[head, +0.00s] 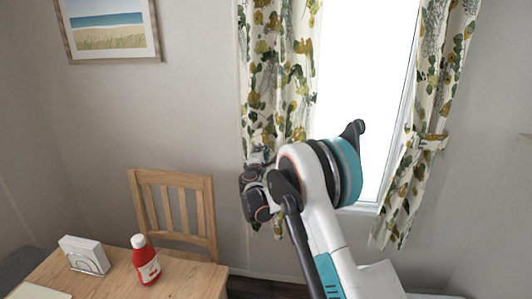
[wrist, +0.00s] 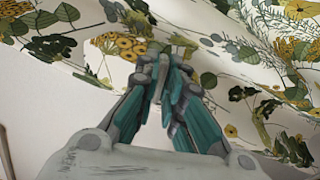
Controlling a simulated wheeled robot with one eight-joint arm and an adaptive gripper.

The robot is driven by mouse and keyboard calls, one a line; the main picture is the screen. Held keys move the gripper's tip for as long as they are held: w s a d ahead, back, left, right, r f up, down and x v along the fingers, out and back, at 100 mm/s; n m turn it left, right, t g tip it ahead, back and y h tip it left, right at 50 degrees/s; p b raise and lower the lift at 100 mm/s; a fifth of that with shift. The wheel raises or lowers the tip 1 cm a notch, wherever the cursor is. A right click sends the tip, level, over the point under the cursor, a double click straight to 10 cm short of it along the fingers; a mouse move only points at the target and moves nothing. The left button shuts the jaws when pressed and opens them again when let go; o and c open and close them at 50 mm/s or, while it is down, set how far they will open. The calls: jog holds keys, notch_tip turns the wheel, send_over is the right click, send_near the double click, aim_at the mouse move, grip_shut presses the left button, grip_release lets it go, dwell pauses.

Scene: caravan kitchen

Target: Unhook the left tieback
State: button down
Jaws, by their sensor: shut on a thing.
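The left curtain (head: 278,75), white with green and mustard leaves, hangs at the window's left side and narrows toward the height of my gripper. My gripper (head: 258,160) is at this curtain, partly hidden by my arm in the head view. In the wrist view its teal fingers (wrist: 167,62) are close together against patterned cloth (wrist: 60,30). They are shut on a bit of fabric, by its place the left tieback. The tieback has the same print as the curtain, and the fingers and arm cover most of it; its hook is not visible.
The right curtain (head: 440,70) is gathered by its own tieback (head: 432,143). A wooden chair (head: 178,205) and a table (head: 190,283) with a red bottle (head: 145,262) and a napkin holder (head: 85,256) stand at the lower left. A picture (head: 110,28) hangs above.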

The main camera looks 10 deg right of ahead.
jog(key=shift+a+f+m, duration=0.15)
jog(key=shift+a+m, duration=0.1)
jog(key=shift+m, duration=0.15)
dwell(0.3)
jog(key=c, duration=1.7)
grip_release()
jog(key=v, duration=1.2)
